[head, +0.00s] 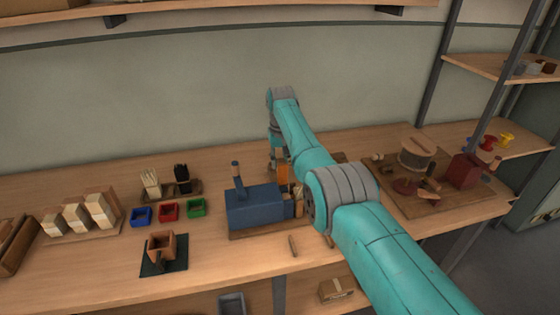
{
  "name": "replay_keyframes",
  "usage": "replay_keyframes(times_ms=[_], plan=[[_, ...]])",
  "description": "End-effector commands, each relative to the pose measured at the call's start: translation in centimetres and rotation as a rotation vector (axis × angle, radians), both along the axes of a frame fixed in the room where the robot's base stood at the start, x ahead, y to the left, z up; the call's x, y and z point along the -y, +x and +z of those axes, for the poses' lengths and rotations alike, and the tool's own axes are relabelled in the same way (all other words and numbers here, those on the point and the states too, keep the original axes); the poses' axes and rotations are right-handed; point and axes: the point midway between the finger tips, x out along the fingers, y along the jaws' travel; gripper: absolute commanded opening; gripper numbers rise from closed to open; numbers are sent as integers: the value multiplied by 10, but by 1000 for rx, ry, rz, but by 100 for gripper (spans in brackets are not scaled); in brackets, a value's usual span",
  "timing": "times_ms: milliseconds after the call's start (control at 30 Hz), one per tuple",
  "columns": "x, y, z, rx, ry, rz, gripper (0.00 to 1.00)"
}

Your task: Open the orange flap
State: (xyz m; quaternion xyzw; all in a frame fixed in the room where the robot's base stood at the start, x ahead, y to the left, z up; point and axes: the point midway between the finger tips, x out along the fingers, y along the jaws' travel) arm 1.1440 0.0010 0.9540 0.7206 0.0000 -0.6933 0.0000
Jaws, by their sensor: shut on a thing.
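The orange flap (283,174) stands upright at the right end of the blue machine (254,205) on the workbench. My gripper (278,164) points down at the flap's top edge and is shut on it, small in the head view. My teal arm reaches in from the lower right and hides part of the area right of the flap. The fingertips are small and partly hidden, so the exact contact is hard to see.
Blue (141,217), red (168,211) and green (196,207) bins sit to the left. A spool stand (416,158) is on the right. A small peg (293,246) lies in front.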

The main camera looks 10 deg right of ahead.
Motion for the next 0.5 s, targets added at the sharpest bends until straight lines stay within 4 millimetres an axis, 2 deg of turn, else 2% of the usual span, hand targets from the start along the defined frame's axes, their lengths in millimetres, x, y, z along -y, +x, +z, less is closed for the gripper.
replay_keyframes(times_ms=[267,300,400,500], plan=[[0,-2,-4,-5,0,0,0],[0,-2,-4,-5,0,0,31],[0,-1,-4,-5,0,0,55],[0,-1,-2,-3,0,0,55]])
